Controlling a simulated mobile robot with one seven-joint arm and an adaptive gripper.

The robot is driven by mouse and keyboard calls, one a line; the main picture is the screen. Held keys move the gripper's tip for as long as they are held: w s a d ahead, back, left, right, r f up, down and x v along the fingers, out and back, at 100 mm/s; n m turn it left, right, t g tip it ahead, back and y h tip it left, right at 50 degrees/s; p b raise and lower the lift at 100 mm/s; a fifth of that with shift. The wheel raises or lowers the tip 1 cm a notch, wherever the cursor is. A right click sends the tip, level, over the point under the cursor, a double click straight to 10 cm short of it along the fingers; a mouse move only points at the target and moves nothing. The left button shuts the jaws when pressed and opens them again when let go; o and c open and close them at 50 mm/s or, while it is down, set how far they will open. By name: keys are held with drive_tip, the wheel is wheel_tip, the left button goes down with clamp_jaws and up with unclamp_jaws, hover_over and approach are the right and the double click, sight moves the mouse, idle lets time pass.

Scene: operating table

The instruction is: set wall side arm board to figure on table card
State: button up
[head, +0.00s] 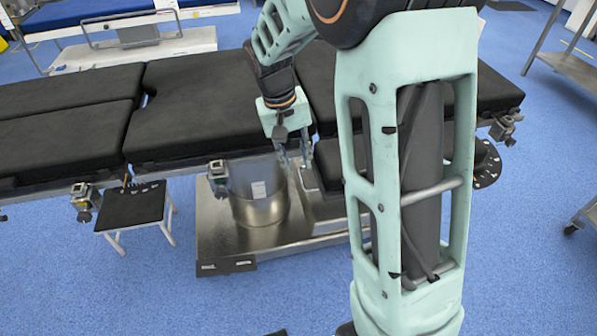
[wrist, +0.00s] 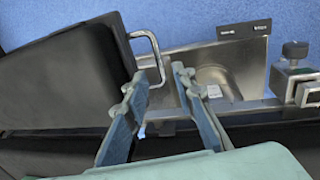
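My gripper (head: 294,156) is at the near edge of the operating table (head: 200,95). In the wrist view its two fingers (wrist: 158,80) are apart, with nothing clearly held between them. A black padded board (wrist: 65,85), apparently the arm board, fills the left of the wrist view. A bent metal handle (wrist: 154,48) sticks out from its end, just beyond the fingertips; contact cannot be told. In the head view the board (head: 327,162) is partly hidden by my arm. A small white card (head: 258,190) is on the table column; its figure is unreadable.
A black disc with pale marks (head: 487,165) sits at the table's right side. Rail clamps (head: 218,172) line the near edge. A black-topped stool (head: 133,207) stands at left. A metal trolley (head: 570,70) is at far right. Blue floor is clear in front.

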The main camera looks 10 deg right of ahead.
sight(300, 175)
drive_tip(key=shift+d+f, duration=0.15)
drive_tip(key=shift+f, duration=0.6)
drive_tip(key=shift+d+f, duration=0.1)
drive_tip(key=shift+f, duration=0.65)
drive_tip(key=shift+c, duration=0.3)
clamp_jaws()
